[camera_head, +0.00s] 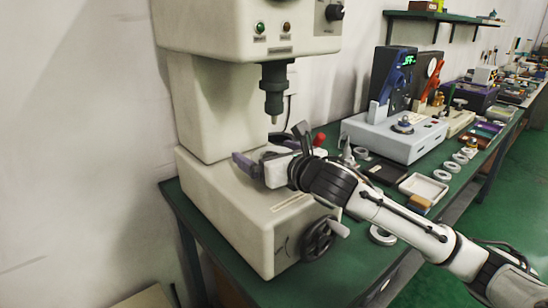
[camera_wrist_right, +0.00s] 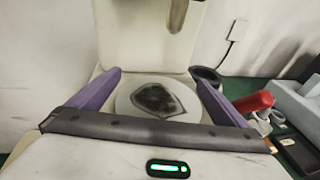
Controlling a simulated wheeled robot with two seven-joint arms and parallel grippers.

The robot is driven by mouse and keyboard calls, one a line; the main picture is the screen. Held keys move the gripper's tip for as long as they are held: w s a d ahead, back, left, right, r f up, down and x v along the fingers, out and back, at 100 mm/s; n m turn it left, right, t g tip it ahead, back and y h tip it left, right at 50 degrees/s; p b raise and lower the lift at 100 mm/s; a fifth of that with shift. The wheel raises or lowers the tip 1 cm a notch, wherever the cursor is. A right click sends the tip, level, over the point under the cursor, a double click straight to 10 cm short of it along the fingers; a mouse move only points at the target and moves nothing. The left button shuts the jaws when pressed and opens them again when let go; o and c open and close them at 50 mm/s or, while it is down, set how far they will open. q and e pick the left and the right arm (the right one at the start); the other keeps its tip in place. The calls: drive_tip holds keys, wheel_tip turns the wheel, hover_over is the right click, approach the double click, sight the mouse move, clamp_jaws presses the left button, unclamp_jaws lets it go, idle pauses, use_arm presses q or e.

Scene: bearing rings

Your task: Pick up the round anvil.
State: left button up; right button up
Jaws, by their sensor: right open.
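The round anvil (camera_wrist_right: 126,101) is a pale disc on the bed of the press, with a dark patch on its top. In the wrist view it lies between the two purple fingers of my right gripper (camera_wrist_right: 157,79). The fingers are apart, one on each side of the disc, and I cannot tell whether they touch it. In the head view my right gripper (camera_head: 262,158) is over the press bed, below the spindle, and largely hides the anvil. My left gripper is not in view.
The cream press (camera_head: 215,205) has a dark spindle (camera_head: 273,90) above my right gripper and a handwheel (camera_head: 318,240) in front. A red-topped object (camera_wrist_right: 254,102) stands right of the press. A grey device (camera_head: 392,138), several rings (camera_head: 460,158) and a white tray (camera_head: 424,187) are on the green bench.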

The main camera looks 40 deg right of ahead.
drive_tip(key=shift+w, duration=0.2)
drive_tip(key=c, duration=1.4)
drive_tip(key=shift+r, duration=0.1)
drive_tip(key=shift+c, duration=1.1)
